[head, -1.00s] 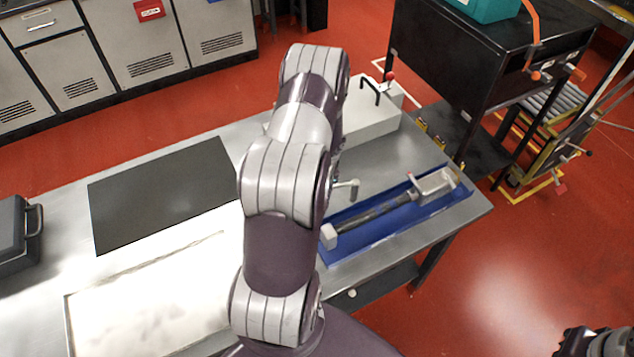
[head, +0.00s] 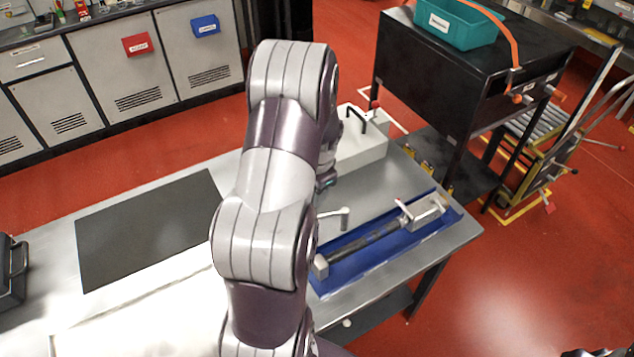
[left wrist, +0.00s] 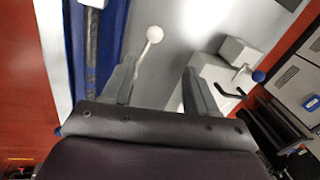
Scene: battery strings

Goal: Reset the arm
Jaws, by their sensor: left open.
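My left arm stretches over the metal table (head: 372,190) in the head view and hides part of it. My left gripper (left wrist: 158,85) shows in the left wrist view with its two fingers apart and nothing between them, above the table top. In the head view this gripper is mostly hidden behind my arm. A small lever with a pale round knob (left wrist: 154,34) stands near the left finger in the wrist view; it also shows in the head view (head: 344,212). My right gripper is not recognisable in any view.
A blue tray (head: 335,278) holding a dark rod-shaped tool (head: 370,238) lies at the table's right. A white block with a black handle (head: 362,150) stands behind. A dark mat (head: 150,230) lies left. A black cabinet (head: 430,75) carries a teal bin (head: 455,25).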

